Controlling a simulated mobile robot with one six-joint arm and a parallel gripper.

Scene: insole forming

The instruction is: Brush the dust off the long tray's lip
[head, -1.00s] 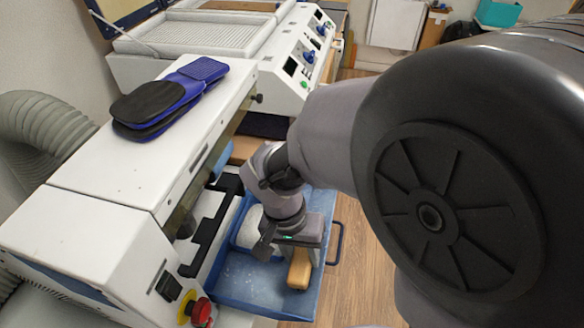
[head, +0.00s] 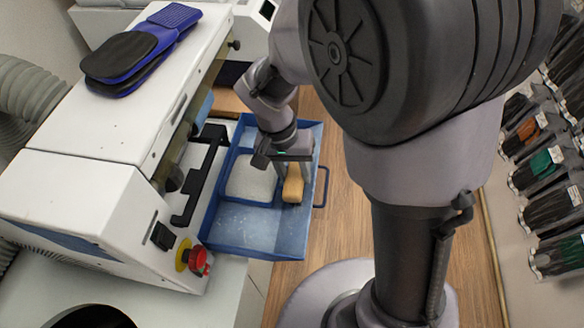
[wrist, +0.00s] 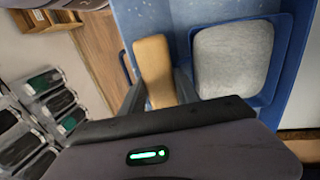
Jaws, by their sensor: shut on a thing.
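The long blue tray (head: 250,232) lies below the white machine's front, with pale dust on its floor. Its lip (head: 297,222) runs down the right side. A wooden brush (head: 293,186) is in my gripper (head: 290,165), over the tray's right side beside the lip. The wrist view shows the brush (wrist: 153,62) between the two fingers of my gripper (wrist: 160,92), which is shut on it. The bristles are hidden underneath, so I cannot tell whether they touch the lip. A grey-white pad (wrist: 232,60) sits in a smaller blue holder inside the tray.
The white machine (head: 110,110) bounds the tray on the left, with a red stop button (head: 198,258) near its front corner. Blue and black insoles (head: 140,52) lie on top. A handle (head: 322,188) juts from the tray's right. Wood floor (head: 345,215) is open beyond; racked packets (head: 545,170) hang right.

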